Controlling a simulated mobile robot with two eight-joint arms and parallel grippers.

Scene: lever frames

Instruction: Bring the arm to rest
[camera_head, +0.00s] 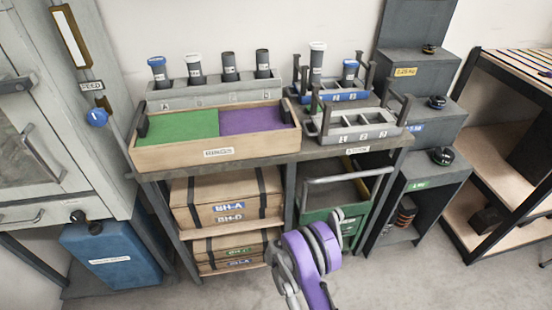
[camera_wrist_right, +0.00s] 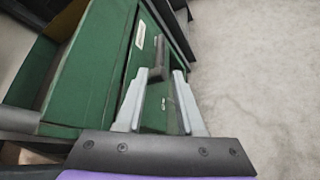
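My right arm (camera_head: 312,250), purple and grey, reaches up from the bottom of the head view to the front of the green unit (camera_head: 312,217) under the bench. In the wrist view my right gripper (camera_wrist_right: 160,75) has two light grey fingers standing apart, so it is open. A small dark block (camera_wrist_right: 157,62), perhaps a handle, shows between the fingertips; I cannot tell whether they touch it. The green unit (camera_wrist_right: 88,65), with a white label, lies behind and left of the fingers. In the head view the fingers are not clearly visible. My left gripper is in neither view.
The bench carries a wooden tray (camera_head: 220,152) with green and purple sections, and grey and blue racks. A grey bar (camera_head: 347,181) crosses above the green unit. Strapped boxes (camera_head: 226,200) sit left, a stepped cabinet (camera_head: 432,170) right. Floor (camera_head: 410,275) is clear at front right.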

